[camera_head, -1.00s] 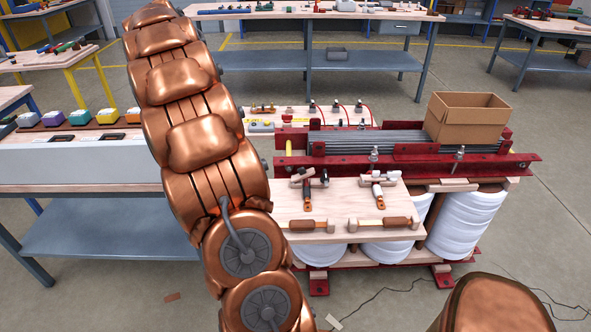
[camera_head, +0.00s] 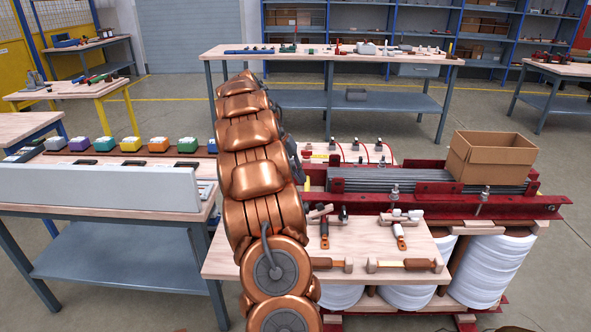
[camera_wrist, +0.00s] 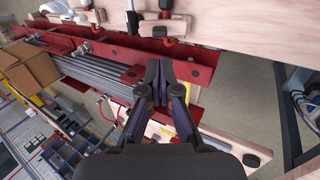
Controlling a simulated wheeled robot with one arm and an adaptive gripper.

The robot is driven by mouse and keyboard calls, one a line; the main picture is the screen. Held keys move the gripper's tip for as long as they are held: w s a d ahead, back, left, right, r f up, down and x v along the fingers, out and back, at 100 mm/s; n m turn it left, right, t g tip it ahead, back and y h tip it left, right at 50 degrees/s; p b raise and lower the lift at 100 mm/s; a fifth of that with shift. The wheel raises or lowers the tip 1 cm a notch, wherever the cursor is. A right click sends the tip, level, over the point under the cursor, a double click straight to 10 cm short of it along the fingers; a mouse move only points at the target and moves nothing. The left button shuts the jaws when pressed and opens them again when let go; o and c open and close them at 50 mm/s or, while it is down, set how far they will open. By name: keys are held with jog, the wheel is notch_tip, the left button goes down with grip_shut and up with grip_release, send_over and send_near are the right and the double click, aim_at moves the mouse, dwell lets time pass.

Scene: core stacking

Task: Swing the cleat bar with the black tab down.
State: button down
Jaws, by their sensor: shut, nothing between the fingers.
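The cleat bar with the black tab is on the pale wooden board (camera_head: 260,255). The bar (camera_head: 319,212) is a short wooden piece at the board's far side, and its black tab (camera_head: 343,213) is at its right. A dark and copper-coloured lead piece (camera_head: 324,236) lies below it. In the wrist view the black tab (camera_wrist: 132,19) is at the top, beyond the red beam. My gripper (camera_wrist: 158,68) is shut and empty, above the red beam and the grey core sheets, apart from the bar. In the head view my arm mostly hides my gripper.
A second cleat bar (camera_head: 400,218) with a white tab stands to the right. A cardboard box (camera_head: 490,160) sits on the core sheets (camera_head: 400,178), between red beams (camera_head: 470,202).

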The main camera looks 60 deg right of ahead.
send_over(313, 213)
notch_tip(313, 213, down, 8)
jog(key=shift+f, duration=0.1)
dwell(0.6)
